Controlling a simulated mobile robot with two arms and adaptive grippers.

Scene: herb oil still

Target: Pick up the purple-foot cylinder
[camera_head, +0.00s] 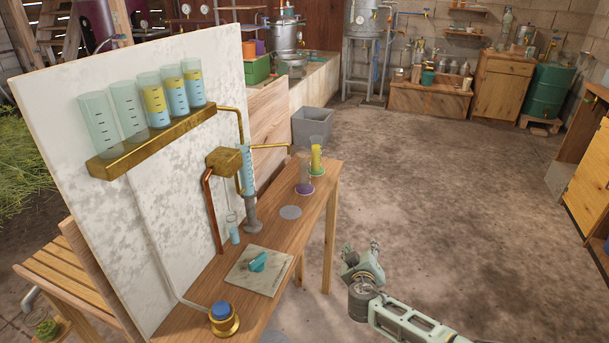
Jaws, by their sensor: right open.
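The purple-foot cylinder (304,172) stands upright near the far end of the wooden bench (316,215). It is clear, its foot is purple, and it looks empty, though its contents are hard to make out. A second cylinder (316,158) holding yellow liquid stands just behind it and to its right. My right gripper (362,251) is open and empty, with its fingers pointing up and away. It is to the right of the bench, apart from both cylinders and nearer to me. My left gripper is not in view.
A plate with a teal handle (257,262) and a brass base with a blue knob (222,319) are nearer. A white panel (90,190) carrying tubes stands left. A grey bin (313,127) is behind. The floor (440,200) right is clear.

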